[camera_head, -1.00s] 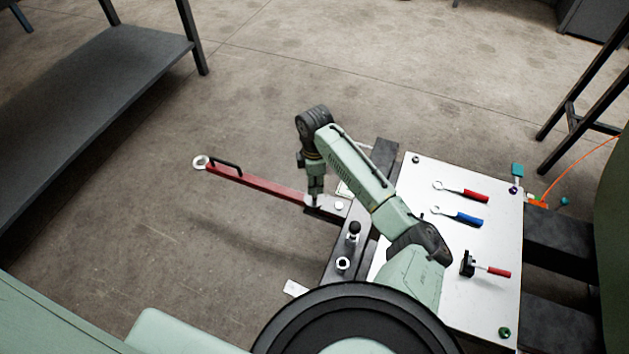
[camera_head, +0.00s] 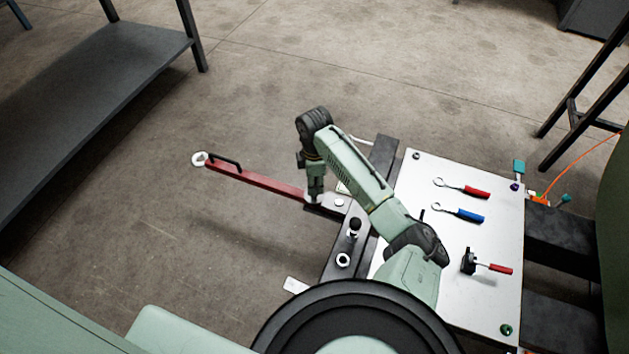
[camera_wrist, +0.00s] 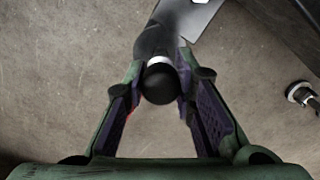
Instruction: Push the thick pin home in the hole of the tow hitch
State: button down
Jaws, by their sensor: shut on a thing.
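The thick pin (camera_wrist: 160,84), with a dark round head and a pale band, is between the two fingers of my gripper (camera_wrist: 157,88) in the wrist view. My gripper is shut on it. In the head view my gripper (camera_head: 314,194) points down at the near end of the red tow bar (camera_head: 260,182), over the dark tow hitch (camera_head: 325,210). The hole and the lower part of the pin are hidden by the gripper and the pin head, so I cannot tell how deep the pin sits.
A second black-headed pin (camera_head: 355,225) stands on the dark beam, with a pale ring (camera_head: 343,260) near it. A white board (camera_head: 450,240) with red- and blue-handled tools lies to the right. A dark shelf (camera_head: 110,75) stands at upper left. Floor left of the bar is clear.

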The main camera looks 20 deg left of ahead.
jog(key=shift+f+b, duration=0.75)
jog(key=shift+f, duration=1.05)
jog(key=c, duration=1.2)
grip_release()
jog(key=shift+c, duration=0.2)
jog(key=shift+r, duration=0.1)
notch_tip(320, 180, up, 5)
jog(key=p, duration=0.5)
jog(key=shift+a, duration=0.1)
